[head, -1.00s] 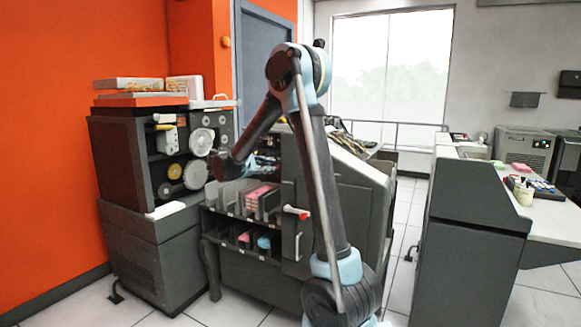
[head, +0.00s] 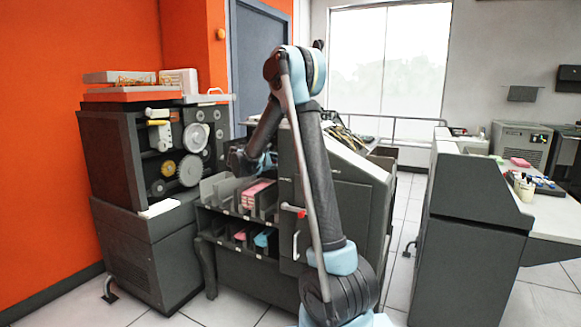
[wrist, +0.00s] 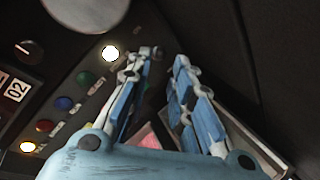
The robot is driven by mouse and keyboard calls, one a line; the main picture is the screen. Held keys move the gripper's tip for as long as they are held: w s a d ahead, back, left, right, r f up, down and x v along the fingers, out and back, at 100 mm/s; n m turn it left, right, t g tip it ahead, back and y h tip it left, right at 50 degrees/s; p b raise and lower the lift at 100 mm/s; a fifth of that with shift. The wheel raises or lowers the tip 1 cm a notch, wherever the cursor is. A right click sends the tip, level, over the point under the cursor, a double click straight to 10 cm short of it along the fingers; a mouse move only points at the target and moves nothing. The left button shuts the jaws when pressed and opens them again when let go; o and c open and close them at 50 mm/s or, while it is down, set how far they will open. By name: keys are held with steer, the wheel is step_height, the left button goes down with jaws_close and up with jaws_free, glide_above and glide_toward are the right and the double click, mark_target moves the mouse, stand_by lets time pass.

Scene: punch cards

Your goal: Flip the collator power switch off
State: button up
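The dark grey machine with card pockets (head: 228,224), seemingly the collator, stands in the middle of the head view, partly behind my arm. A red-handled lever (head: 290,208) sticks out from its front. In the wrist view, a dark control panel (wrist: 62,72) carries coloured buttons, lit lamps and a small dark knob (wrist: 24,48) with a light edge. I cannot tell which control is the power switch. My gripper (wrist: 158,62) is open and empty, its two fingers apart beside the panel.
A dark machine with reels (head: 120,175) stands close on the left. A grey desk unit (head: 470,215) stands on the right. Tiled floor (head: 408,205) is clear between it and the collator. Pink cards (head: 254,192) sit in the pockets near my gripper.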

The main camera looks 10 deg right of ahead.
steer(key=x, duration=0.6)
steer(key=shift+w+d, duration=0.15)
steer(key=shift+c, duration=0.5)
jaws_close()
